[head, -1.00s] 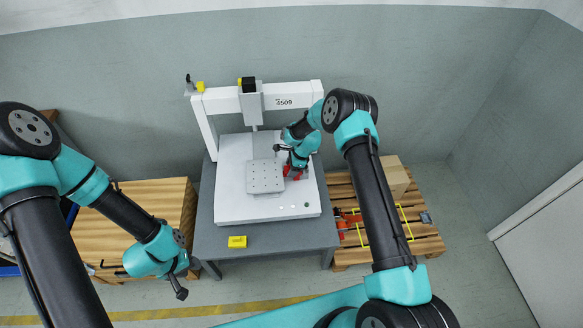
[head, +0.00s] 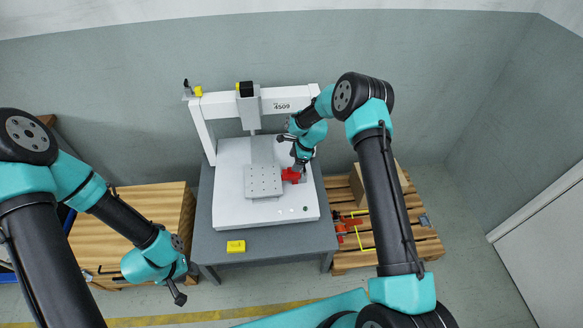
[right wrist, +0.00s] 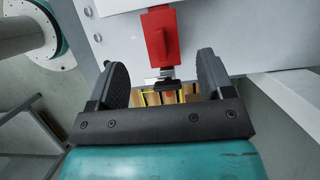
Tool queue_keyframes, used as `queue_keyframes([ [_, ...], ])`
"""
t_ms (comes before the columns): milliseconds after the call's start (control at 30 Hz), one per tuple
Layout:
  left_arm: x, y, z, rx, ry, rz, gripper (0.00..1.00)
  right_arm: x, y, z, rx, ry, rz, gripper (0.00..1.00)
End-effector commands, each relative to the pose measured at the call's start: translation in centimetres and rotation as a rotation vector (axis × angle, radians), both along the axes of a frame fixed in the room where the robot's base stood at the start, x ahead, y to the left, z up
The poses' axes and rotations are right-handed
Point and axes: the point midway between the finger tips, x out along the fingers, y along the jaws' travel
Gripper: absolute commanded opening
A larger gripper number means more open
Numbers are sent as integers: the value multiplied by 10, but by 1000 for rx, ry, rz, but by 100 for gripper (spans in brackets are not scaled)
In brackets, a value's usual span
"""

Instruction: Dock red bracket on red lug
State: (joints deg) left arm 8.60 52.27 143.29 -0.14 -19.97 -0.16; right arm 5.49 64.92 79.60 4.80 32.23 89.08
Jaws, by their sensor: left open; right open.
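A red bracket (head: 291,175) lies on the white bed of the gantry machine, against the right side of the grey perforated plate (head: 263,181). My right gripper (head: 299,167) is open just above and right of it in the head view. In the right wrist view the red bracket (right wrist: 161,35) shows beyond the open fingers, with no finger seen touching it. I cannot make out a separate red lug at the bracket; it may be hidden beneath. My left gripper (head: 180,297) is open and empty, away from the machine, in front of the wooden crate.
The white gantry (head: 295,98) stands over the bed behind my right gripper. A pallet (head: 425,247) at right holds other red parts (head: 341,229) and a cardboard box. A wooden crate (head: 172,205) stands left.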

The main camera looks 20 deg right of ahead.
Motion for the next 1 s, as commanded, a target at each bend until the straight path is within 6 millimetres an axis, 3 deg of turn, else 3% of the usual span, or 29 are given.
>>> queue_keyframes([
  [133, 0, 0, 0, 0, 0, 0, 43, -2, -11, 27, 0, -2, -1, 74],
  [333, 0, 0, 0, 0, 0, 0, 43, -3, -19, 47, 0, 1, 0, 74],
  [1000, 0, 0, 0, 0, 0, 0, 43, -7, -20, 48, -1, -3, 13, 74],
])
